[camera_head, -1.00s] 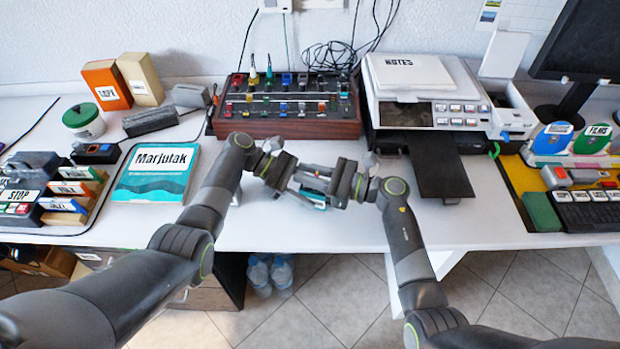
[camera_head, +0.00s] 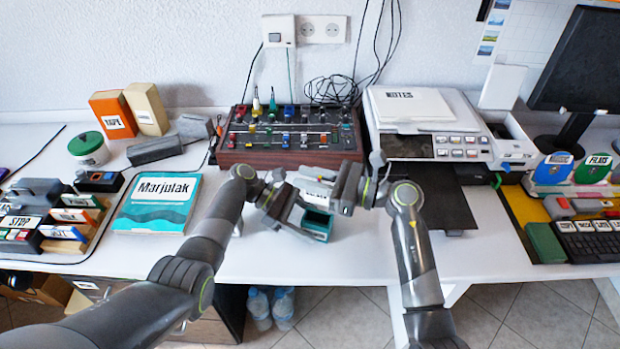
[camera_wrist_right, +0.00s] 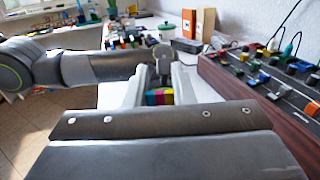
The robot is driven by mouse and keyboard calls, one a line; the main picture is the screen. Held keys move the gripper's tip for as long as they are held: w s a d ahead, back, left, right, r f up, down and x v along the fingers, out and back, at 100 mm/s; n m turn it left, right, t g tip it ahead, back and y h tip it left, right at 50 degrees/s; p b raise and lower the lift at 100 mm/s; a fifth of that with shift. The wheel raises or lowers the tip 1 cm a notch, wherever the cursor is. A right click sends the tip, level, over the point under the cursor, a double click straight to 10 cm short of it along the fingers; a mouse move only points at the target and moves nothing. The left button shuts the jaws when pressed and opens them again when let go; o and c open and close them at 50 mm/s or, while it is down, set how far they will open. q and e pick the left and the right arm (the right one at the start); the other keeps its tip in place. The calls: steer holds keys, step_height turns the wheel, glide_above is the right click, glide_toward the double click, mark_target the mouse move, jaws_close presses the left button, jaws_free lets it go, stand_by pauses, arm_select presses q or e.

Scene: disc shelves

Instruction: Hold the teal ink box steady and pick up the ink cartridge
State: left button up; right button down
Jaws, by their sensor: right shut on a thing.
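The teal ink box (camera_head: 318,222) stands near the front of the white table, and its open top shows. My left gripper (camera_head: 296,215) is at the box's left side and appears closed on it, partly hiding it. My right gripper (camera_head: 326,186) is just above and behind the box, shut on the ink cartridge (camera_head: 312,188), whose pale side shows. In the right wrist view the cartridge (camera_wrist_right: 159,97) shows magenta, yellow and dark bands between the fingers. The cartridge's lower part is hard to make out.
A control panel with knobs (camera_head: 292,143) stands behind the grippers. A printer (camera_head: 422,125) with a black tray (camera_head: 450,190) is to the right. A teal Marjulak book (camera_head: 158,203) lies left. The table (camera_head: 262,255) in front of the box is clear.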

arm_select(q)
steer(key=shift+o, duration=0.8)
steer(key=v, duration=1.2)
steer(key=shift+f, duration=0.1)
